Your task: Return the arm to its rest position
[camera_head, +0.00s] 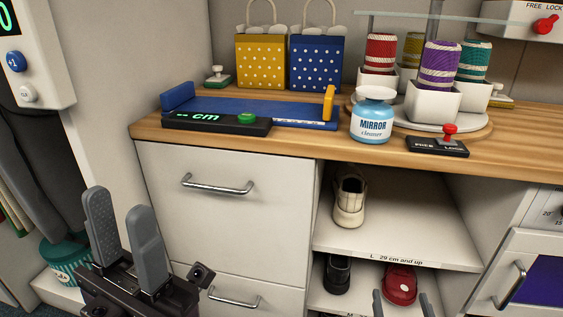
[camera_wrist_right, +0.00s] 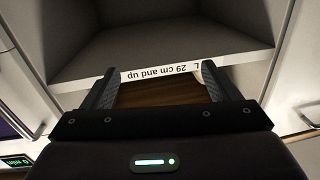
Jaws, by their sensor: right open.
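My left gripper (camera_head: 119,203) is at the lower left of the head view. Its two grey fingers point up and stand apart, with nothing between them. It is in front of the white drawers (camera_head: 225,195). My right gripper (camera_head: 402,296) shows only its fingertips at the bottom edge of the head view, in front of the lower shelf and below the red shoe (camera_head: 399,283). In the right wrist view the right gripper (camera_wrist_right: 160,73) has its fingers wide apart and empty, facing the shelf edge with the upside-down label "29 cm and up" (camera_wrist_right: 188,69).
A cream shoe (camera_head: 350,200) stands on the upper shelf (camera_head: 420,235); a dark shoe (camera_head: 337,273) is below. The wooden counter (camera_head: 300,147) holds a measuring device (camera_head: 250,108), a cleaner jar (camera_head: 371,120), gift bags and a spool carousel. A teal bin (camera_head: 65,258) is at left.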

